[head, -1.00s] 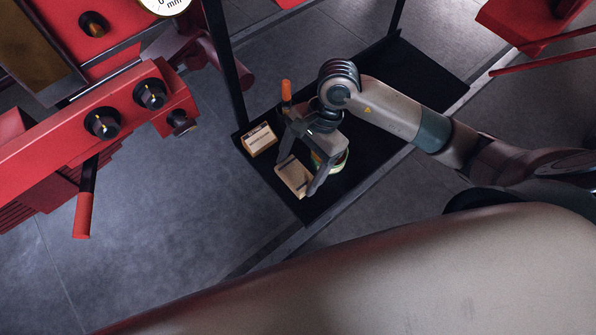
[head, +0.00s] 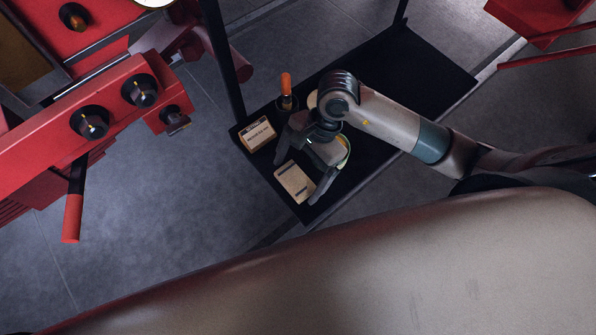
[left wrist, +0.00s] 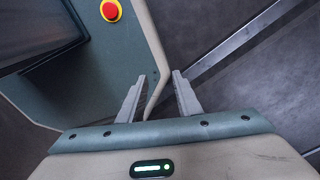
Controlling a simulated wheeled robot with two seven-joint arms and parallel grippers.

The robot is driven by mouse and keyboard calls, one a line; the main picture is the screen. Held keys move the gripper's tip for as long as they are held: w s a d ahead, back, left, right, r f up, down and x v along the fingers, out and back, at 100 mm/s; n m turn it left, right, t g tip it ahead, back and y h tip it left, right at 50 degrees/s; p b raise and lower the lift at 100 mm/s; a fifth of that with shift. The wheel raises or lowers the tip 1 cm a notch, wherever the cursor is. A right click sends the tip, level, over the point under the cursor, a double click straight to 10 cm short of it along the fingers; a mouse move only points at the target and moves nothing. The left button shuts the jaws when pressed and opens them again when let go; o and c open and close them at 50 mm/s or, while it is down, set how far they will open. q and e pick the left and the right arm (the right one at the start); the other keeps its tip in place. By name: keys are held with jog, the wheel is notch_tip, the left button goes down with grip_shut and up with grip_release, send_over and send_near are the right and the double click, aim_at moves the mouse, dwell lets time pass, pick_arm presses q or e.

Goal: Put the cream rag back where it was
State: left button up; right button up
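I see no finger pressing on the rag, but cannot tell the height of the fingertips above the shelf. My left gripper (left wrist: 160,82) shows in the left wrist view, its fingers apart with nothing between them.
A labelled tan box (head: 257,134) and an orange-handled tool (head: 286,85) stand behind the rag. A dark shelf post (head: 222,55) rises at the left. Red machinery (head: 100,110) fills the left side.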

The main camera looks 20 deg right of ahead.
jog(key=shift+r, duration=0.15)
jog(key=shift+w+d+r, duration=0.15)
jog(key=shift+d+r, duration=0.05)
jog(key=shift+r, duration=0.2)
pick_arm(q)
jog(key=shift+w+d+f+b, duration=0.15)
jog(key=shift+w+f+b, duration=0.35)
jog(key=shift+f+b, duration=0.35)
jog(key=shift+w+d+f+b, duration=0.1)
jog(key=shift+w+f+b, duration=0.35)
jog(key=shift+f+b, duration=0.3)
pick_arm(e)
jog(key=v, duration=1.1)
